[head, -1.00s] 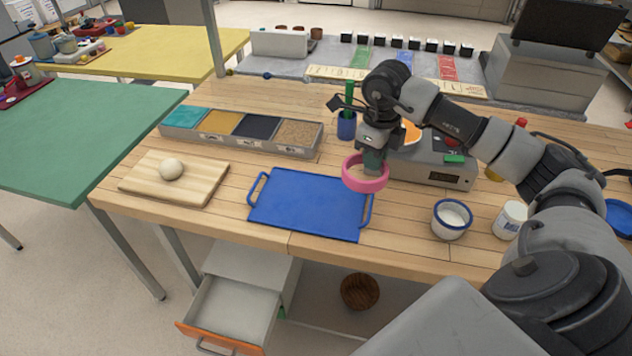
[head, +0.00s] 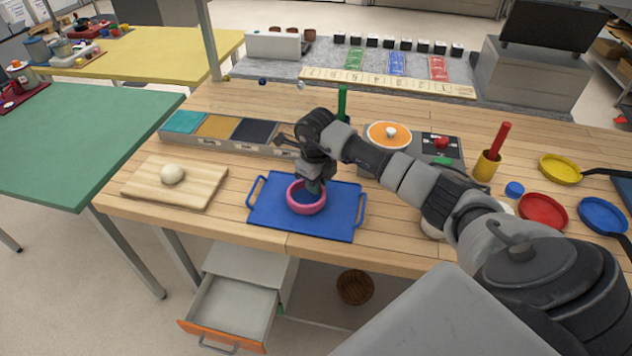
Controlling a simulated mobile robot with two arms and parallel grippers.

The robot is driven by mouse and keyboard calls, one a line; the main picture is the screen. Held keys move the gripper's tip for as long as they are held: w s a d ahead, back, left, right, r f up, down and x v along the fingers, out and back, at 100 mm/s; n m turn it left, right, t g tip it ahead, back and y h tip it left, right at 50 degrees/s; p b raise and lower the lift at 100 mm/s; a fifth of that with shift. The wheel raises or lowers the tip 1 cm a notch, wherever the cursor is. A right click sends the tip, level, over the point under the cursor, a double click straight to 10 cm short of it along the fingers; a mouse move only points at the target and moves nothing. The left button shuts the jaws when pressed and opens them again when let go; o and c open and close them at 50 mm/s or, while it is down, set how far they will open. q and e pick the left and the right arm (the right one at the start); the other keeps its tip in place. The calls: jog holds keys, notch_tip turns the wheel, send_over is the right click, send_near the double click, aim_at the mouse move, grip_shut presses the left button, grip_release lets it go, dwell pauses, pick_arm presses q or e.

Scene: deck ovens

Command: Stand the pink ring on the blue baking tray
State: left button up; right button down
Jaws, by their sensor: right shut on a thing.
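The pink ring (head: 307,207) is at the blue baking tray (head: 335,219), over its middle-left part. It looks level and low, on the tray or just above it; I cannot tell which. My right gripper (head: 314,188) points down and is shut on the ring's far side. Blue tray surface shows through the ring. The tray lies flat on the wooden table, with a handle at its left and right ends. My left gripper is not in view.
A cutting board (head: 205,193) with a dough ball (head: 172,174) lies left of the tray. A sectioned bin (head: 190,143) stands behind. Right are a scale (head: 375,165), a yellow cup (head: 487,166) and several pans, including a red one (head: 543,211). An open drawer (head: 235,305) hangs below.

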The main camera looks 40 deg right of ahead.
jog(key=shift+f, duration=0.4)
jog(key=shift+f, duration=0.2)
jog(key=c, duration=1.1)
grip_release()
jog(key=shift+c, duration=0.2)
jog(key=shift+r, duration=0.1)
